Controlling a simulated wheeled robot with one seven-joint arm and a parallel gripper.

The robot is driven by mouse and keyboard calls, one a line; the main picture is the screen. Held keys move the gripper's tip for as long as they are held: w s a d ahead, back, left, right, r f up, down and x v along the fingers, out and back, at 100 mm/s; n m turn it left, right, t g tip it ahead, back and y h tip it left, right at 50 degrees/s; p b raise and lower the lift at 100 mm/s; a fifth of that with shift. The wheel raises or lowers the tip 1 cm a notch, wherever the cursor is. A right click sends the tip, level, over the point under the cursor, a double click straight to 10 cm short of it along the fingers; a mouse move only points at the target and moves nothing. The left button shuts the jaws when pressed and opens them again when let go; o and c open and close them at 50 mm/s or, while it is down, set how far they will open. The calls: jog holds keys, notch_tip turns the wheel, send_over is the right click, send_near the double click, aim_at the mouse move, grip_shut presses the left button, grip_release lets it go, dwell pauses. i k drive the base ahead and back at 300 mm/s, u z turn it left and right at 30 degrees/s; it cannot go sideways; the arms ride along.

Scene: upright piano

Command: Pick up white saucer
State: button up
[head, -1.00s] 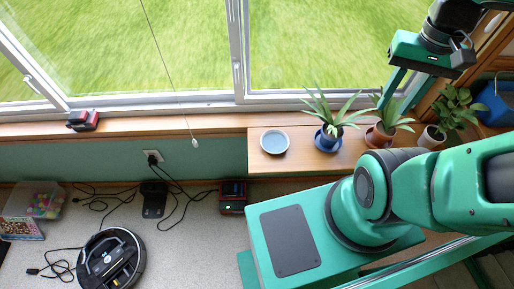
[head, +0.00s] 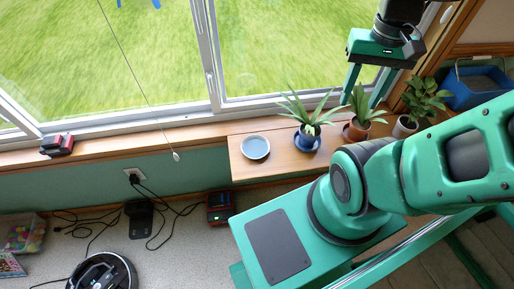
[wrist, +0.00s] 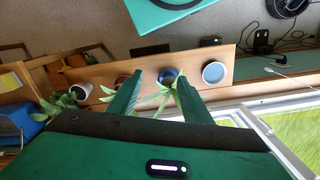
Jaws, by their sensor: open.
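The white saucer (head: 256,147), round with a pale blue-grey inside, lies flat near the left end of a wooden shelf (head: 243,171). It also shows in the wrist view (wrist: 214,73), right of my fingers. My gripper (head: 363,103) is open and empty, raised near the window to the saucer's right, around the potted plants. In the wrist view my gripper (wrist: 159,78) has its two green fingers apart, with plant leaves showing between and beyond them. Nothing covers the saucer in either view.
A plant in a blue pot (head: 307,139) stands just right of the saucer. A plant in a terracotta pot (head: 357,130) and one in a white pot (head: 405,126) stand farther right. The window frame (head: 207,60) rises behind. A cord (head: 138,75) hangs left of the saucer.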

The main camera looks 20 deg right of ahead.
aim_at(255, 147)
jog(key=z, duration=1.8)
jog(key=k, duration=0.85)
jog(key=u, duration=1.4)
jog(key=k, duration=0.45)
jog(key=z, duration=0.1)
